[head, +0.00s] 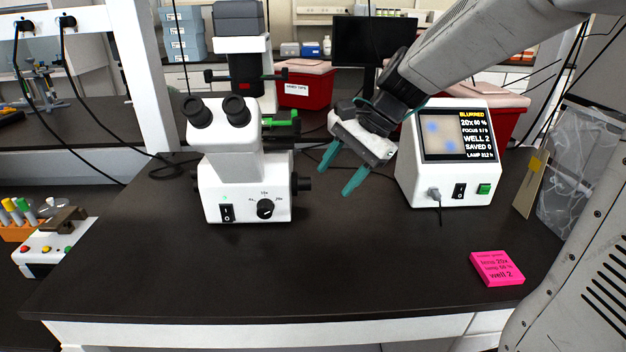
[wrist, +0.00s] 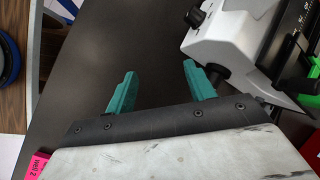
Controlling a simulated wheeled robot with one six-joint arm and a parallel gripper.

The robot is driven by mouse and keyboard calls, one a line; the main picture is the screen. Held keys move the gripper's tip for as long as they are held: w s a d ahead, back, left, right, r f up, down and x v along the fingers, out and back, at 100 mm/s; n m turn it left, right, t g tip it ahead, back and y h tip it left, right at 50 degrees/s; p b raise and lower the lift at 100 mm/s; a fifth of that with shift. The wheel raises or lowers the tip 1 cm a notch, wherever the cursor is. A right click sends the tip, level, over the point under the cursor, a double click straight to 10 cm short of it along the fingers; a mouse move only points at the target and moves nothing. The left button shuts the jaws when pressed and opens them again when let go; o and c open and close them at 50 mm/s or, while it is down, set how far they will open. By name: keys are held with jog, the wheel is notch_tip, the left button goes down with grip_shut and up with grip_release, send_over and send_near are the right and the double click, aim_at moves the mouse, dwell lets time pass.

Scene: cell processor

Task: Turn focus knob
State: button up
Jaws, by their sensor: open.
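The white microscope (head: 245,165) stands upright on the dark bench. Its black focus knob (head: 303,182) sticks out of the base's right side and also shows in the wrist view (wrist: 216,74), by the right finger. My gripper (head: 335,181) has teal fingers spread apart with nothing between them. It is to the right of the knob and apart from it in the head view. In the wrist view my gripper (wrist: 159,70) has the knob outside the finger gap, partly hidden behind the right finger. The monitor box (head: 459,135) shows a blurry picture and reads "BLURRED", "20x" and "WELL 2".
A selector dial (head: 265,208) and a switch (head: 227,213) are on the microscope's front. A pink note (head: 497,268) lies at the bench's right front. Red bins (head: 304,88) stand behind. The bench between microscope and monitor box is clear.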

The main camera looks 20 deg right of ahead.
jog(key=w+d+f+m+t+y, duration=0.1)
jog(key=w+d+f+m, duration=0.25)
jog(key=w, duration=0.35)
jog(key=w+d+f+m+t+y, duration=0.1)
jog(key=w+d+f+m, duration=0.1)
jog(key=w+m, duration=0.35)
jog(key=shift+n, duration=0.3)
jog(key=x, duration=0.5)
jog(key=w+x, duration=0.1)
jog(key=x, duration=0.2)
jog(key=shift+a, duration=0.1)
jog(key=c, duration=1)
